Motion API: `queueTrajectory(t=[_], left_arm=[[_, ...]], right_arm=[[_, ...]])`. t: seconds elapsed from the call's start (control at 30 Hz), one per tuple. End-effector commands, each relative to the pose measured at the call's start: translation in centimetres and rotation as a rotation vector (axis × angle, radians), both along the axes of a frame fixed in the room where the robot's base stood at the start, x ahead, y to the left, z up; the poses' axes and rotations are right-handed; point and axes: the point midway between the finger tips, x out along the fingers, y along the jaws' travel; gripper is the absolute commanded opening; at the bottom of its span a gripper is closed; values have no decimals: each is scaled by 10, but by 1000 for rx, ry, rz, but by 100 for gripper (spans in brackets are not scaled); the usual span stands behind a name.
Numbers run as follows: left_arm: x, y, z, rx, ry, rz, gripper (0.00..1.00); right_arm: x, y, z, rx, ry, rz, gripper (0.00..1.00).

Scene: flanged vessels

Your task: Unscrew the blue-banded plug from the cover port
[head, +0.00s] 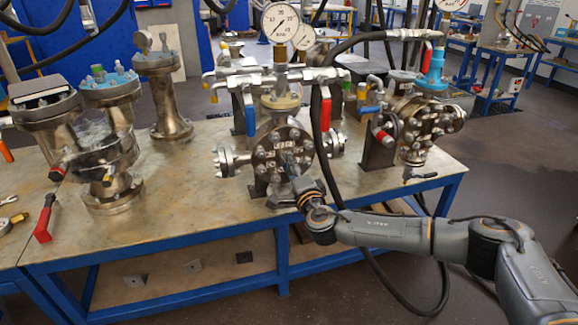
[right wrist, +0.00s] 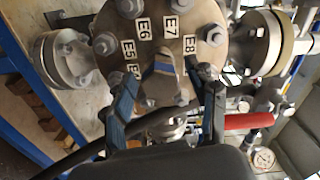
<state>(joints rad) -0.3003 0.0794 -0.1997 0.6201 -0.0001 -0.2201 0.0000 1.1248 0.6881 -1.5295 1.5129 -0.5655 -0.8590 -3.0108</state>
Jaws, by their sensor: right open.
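The round bolted cover (head: 281,150) is on the front of the middle vessel on the table. In the right wrist view the cover (right wrist: 188,22) carries labels E5, E6, E7 and E8 and a ring of bolts. The plug (right wrist: 163,74), a grey wedge-like piece with a bluish band, stands out from the lower part of the cover. My right gripper (right wrist: 168,92) is open, with one dark finger on each side of the plug. Gaps show between the fingers and the plug. In the head view my right gripper (head: 295,172) reaches the cover and hides the plug. My left gripper is not in view.
Flanged side ports (right wrist: 62,58) flank the cover. A red-handled valve (right wrist: 248,121) and a gauge (right wrist: 263,158) are close by on the right. A black hose (head: 322,150) hangs beside my right arm. More vessels (head: 107,130) stand on the blue-framed table (head: 200,215).

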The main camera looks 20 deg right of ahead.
Motion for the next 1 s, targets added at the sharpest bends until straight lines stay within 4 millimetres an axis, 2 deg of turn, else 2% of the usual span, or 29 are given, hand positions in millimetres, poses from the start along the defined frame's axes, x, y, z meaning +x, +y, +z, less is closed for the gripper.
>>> queueTrajectory(t=[0.13,0.27,0.7,0.83,1.0], left_arm=[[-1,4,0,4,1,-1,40],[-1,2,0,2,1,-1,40],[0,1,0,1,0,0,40],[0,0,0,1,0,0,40],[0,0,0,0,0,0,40]], right_arm=[[-3,1,-1,1,1,2,58],[-14,0,0,1,0,3,58],[-95,-3,0,1,2,2,58],[-111,-4,0,0,0,1,58],[-120,-4,0,0,0,0,58]])
